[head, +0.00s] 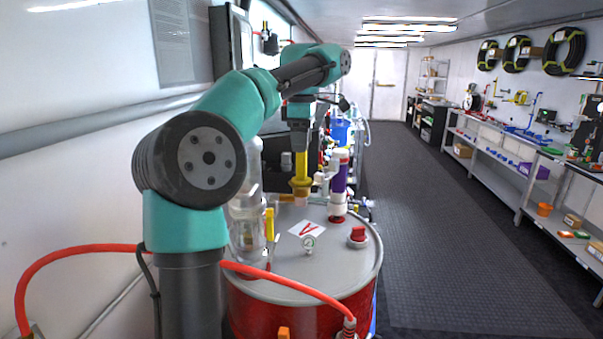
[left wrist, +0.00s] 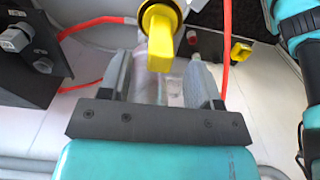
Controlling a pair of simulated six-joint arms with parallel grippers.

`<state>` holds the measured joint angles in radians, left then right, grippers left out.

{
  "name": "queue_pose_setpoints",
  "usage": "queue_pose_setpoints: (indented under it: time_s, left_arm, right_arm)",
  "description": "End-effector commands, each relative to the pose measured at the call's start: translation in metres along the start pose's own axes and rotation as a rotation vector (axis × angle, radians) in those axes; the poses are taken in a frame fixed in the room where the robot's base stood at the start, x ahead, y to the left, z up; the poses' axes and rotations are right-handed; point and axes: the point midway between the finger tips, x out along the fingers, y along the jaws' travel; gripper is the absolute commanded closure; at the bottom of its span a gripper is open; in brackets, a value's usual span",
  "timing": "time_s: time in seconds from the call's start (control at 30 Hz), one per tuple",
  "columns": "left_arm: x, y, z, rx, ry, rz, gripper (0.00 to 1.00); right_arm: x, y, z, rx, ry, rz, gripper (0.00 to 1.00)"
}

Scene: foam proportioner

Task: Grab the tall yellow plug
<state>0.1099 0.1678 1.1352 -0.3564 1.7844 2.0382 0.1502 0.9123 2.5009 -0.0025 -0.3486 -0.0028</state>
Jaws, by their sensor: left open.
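The tall yellow plug (head: 302,170) stands upright at the far side of the red drum's grey lid, with a wider yellow collar at its lower end. My left gripper (head: 300,147) points down directly over the plug. In the left wrist view, the yellow plug (left wrist: 160,45) shows close up between and slightly beyond the fingertips. The left gripper (left wrist: 159,66) is open, with a finger on each side and a visible gap on the right; contact on the left cannot be told. My right gripper is not in view.
The red drum (head: 300,305) carries a clear cylinder (head: 247,215), a small gauge (head: 309,243), a red cap (head: 358,235) and a purple and white fitting (head: 339,185) right of the plug. An orange hose (head: 290,282) crosses in front. The dark floor (head: 450,240) to the right is clear.

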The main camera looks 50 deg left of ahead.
Motion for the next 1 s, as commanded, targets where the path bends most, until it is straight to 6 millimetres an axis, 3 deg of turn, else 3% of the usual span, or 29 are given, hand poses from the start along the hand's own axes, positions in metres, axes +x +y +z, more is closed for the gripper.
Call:
queue_pose_setpoints:
  time_s: [0.17,0.53,1.0]
  left_arm:
    - [0.009,-0.001,0.000,0.000,0.001,-0.002,0.43]
    - [0.053,0.000,0.000,0.000,0.001,-0.001,0.43]
    - [0.056,0.000,0.000,0.000,0.000,0.000,0.43]
  right_arm:
    - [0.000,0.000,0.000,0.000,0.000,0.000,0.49]
    - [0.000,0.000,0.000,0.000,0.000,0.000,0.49]
    - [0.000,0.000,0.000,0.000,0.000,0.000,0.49]
